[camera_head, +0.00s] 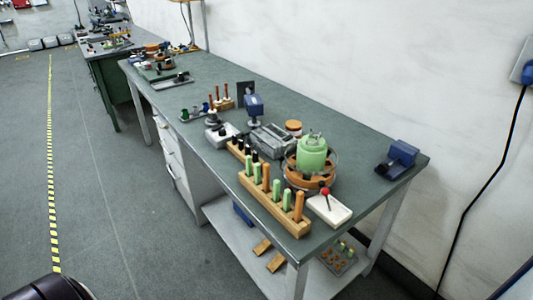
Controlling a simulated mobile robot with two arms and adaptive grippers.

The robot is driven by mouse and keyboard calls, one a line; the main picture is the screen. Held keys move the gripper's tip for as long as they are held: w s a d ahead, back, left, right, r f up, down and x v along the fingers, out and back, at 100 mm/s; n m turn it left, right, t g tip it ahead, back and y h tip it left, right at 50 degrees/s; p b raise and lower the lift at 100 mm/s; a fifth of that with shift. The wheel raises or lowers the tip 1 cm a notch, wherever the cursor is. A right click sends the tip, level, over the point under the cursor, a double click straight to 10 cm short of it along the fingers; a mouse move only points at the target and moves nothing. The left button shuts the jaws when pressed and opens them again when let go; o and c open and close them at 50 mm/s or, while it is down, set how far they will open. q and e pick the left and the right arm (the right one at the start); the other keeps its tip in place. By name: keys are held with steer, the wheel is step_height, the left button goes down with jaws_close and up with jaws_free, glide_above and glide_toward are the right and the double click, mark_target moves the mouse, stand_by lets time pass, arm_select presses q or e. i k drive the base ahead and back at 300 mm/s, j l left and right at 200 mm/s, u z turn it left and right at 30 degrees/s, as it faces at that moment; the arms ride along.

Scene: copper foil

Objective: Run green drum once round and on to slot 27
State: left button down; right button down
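A light green drum (312,155) with a small top fitting sits upright inside an orange round base with a metal ring (326,182), near the right end of the green workbench (390,188). No number 27 is readable on anything, so I cannot tell which slot that is. Neither of my grippers can be made out. A dark rounded part at the lower left edge looks like part of my own arm or body.
In front of the drum, a wooden rack (272,206) holds green and orange pegs. A white box with a red-knobbed lever (329,208) stands at the front edge. A grey device (270,139) is left of the drum; a blue device (398,157) is at the right end.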

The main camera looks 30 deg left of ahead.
mark_target(311, 170)
steer(key=i+j, duration=0.1)
steer(key=j, duration=0.35)
steer(key=i+j, duration=0.15)
steer(key=j, duration=0.35)
steer(key=i+j, duration=0.1)
steer(key=j, duration=0.35)
steer(key=i+z, duration=0.05)
